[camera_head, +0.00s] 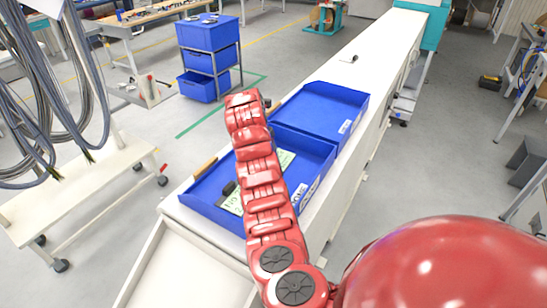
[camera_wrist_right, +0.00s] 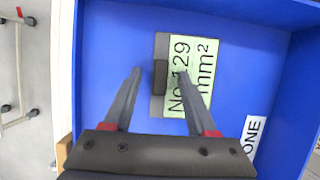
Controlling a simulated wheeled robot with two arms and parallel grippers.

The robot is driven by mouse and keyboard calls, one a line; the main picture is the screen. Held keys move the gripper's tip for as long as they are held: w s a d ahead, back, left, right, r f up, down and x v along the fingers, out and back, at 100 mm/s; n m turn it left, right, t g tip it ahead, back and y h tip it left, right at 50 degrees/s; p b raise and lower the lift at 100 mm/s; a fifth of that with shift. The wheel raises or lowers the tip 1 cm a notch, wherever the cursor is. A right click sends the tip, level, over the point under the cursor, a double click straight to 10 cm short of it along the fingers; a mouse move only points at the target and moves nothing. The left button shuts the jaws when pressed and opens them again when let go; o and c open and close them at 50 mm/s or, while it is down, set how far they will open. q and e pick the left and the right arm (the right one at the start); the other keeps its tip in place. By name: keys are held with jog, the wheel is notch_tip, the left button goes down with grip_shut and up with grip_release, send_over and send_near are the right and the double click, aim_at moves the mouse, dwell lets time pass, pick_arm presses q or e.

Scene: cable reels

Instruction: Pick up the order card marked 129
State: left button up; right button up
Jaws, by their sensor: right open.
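The order card (camera_wrist_right: 203,60), pale green and reading No 129 and mm², lies in a blue tray in the right wrist view. A grey strip with a dark raised block (camera_wrist_right: 160,77) runs along its left side. My right gripper (camera_wrist_right: 158,72) is open; its fingertips appear on either side of the block, the right one overlapping the card. How far above it they are, I cannot tell. In the head view my red arm crosses the near tray (camera_head: 211,217) and hides the gripper; pale green card (camera_head: 286,159) shows beside the arm. My left gripper is not in view.
A second blue tray (camera_head: 318,108) stands behind the near one on the white bench (camera_head: 372,60). A white label (camera_wrist_right: 251,138) ending in ONE is on the tray wall. A blue drawer trolley (camera_head: 208,45) and a white cart with hanging cables (camera_head: 75,190) stand left.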

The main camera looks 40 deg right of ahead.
grip_shut()
dwell(0.4)
